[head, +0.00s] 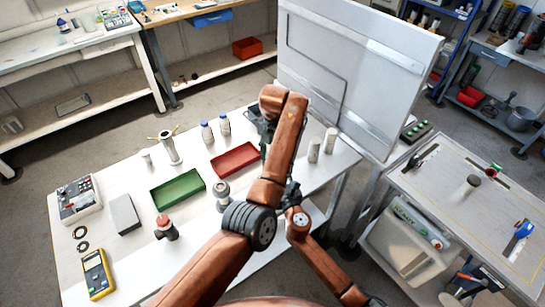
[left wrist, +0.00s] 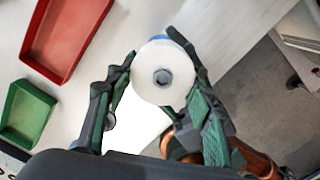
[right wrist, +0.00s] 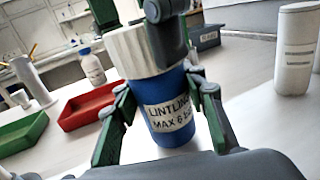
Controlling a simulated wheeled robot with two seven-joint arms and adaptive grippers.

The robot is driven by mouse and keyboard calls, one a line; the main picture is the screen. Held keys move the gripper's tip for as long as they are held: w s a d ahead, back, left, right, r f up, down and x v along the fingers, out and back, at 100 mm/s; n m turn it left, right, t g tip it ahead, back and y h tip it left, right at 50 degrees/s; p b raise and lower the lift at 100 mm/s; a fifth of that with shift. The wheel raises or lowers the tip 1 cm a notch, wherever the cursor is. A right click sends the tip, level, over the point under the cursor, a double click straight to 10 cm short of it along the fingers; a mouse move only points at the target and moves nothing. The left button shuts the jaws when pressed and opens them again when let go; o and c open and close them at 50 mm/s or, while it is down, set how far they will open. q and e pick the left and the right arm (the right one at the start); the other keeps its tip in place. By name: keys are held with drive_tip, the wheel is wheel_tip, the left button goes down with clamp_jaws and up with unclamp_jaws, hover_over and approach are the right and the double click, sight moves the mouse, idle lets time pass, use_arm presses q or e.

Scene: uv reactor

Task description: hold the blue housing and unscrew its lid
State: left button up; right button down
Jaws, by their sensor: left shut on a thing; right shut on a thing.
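The blue housing (right wrist: 150,88) stands upright in the right wrist view, with a white label on its front. Its white ribbed lid (right wrist: 128,52) is on top. My right gripper (right wrist: 162,98) is shut on the housing's body, one finger on each side. My left gripper (left wrist: 160,68) is shut on the lid (left wrist: 150,90) from above; the left wrist view shows the lid's round top with a grey hex nut in its middle. A left finger hides part of the lid in the right wrist view. My arms hide the housing in the head view.
A red tray (head: 236,159) and a green tray (head: 178,189) lie to the left on the white table. White cylinders (head: 314,150) stand to the right. A large pale panel (head: 355,75) rises behind. A red-capped fitting (head: 165,228) and a yellow multimeter (head: 96,275) are nearer the front.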

use_arm(q)
drive_tip(key=shift+s+d+f+n, duration=0.1)
drive_tip(key=shift+s+d+n, duration=0.1)
drive_tip(key=shift+d+n, duration=0.3)
use_arm(e)
drive_tip(key=shift+s+a, duration=0.15)
drive_tip(key=shift+a, duration=0.2)
use_arm(q)
drive_tip(key=o, duration=1.1)
drive_tip(key=shift+c, duration=0.2)
drive_tip(key=shift+o, duration=1.1)
drive_tip(key=shift+a, duration=0.2)
use_arm(e)
drive_tip(key=shift+d, duration=0.1)
use_arm(q)
drive_tip(key=shift+w, duration=0.1)
use_arm(e)
drive_tip(key=shift+d, duration=0.1)
use_arm(q)
drive_tip(key=shift+a+r, duration=0.1)
drive_tip(key=shift+r, duration=2.2)
use_arm(e)
drive_tip(key=c, duration=1.1)
unclamp_jaws()
drive_tip(key=shift+c, duration=0.2)
drive_tip(key=shift+d, duration=0.1)
